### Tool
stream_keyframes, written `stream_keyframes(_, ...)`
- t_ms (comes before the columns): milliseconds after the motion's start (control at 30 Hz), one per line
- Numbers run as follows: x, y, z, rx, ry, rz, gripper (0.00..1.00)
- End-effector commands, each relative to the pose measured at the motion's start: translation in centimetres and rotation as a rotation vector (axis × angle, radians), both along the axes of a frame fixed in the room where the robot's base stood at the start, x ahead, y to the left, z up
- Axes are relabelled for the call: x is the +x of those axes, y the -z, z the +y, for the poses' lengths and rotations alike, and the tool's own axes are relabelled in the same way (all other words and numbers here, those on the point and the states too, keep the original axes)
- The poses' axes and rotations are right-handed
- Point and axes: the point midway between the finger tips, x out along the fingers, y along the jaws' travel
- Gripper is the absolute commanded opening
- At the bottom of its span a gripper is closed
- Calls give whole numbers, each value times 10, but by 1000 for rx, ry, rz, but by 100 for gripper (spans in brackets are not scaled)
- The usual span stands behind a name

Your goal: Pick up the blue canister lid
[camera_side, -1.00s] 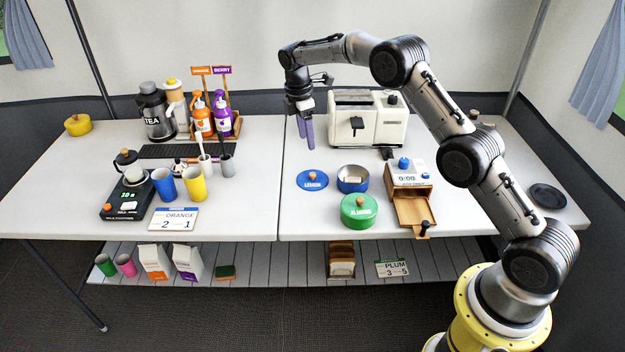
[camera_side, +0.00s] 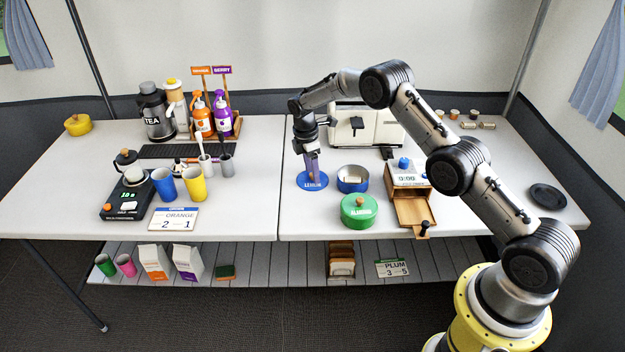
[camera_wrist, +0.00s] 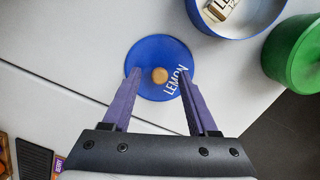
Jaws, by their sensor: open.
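The blue canister lid (camera_side: 313,185) lies flat on the table, marked LEMON. In the wrist view the lid (camera_wrist: 150,52) shows a round wooden knob (camera_wrist: 160,75) at its middle. My gripper (camera_side: 312,178) points down at the lid. In the wrist view my gripper (camera_wrist: 159,73) is open, with one purple finger on each side of the knob and a gap on both sides. I cannot tell how high the fingertips are above the lid.
The open blue canister (camera_side: 352,180) with a pale labelled block inside stands just right of the lid. The green canister (camera_side: 358,212) stands nearer the front. A toaster (camera_side: 372,128) is behind. An open drawer box (camera_side: 412,208) is further right. The table left of the lid is clear.

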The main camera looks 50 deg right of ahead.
Motion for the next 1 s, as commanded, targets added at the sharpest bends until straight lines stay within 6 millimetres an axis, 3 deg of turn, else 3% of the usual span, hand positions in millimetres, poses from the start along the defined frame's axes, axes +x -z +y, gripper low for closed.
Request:
stream_keyframes(267,0,3,-1,0,0,-1,59)
stream_keyframes(600,0,3,0,0,0,-1,0)
stream_keyframes(1000,0,1,0,-1,0,-2,0)
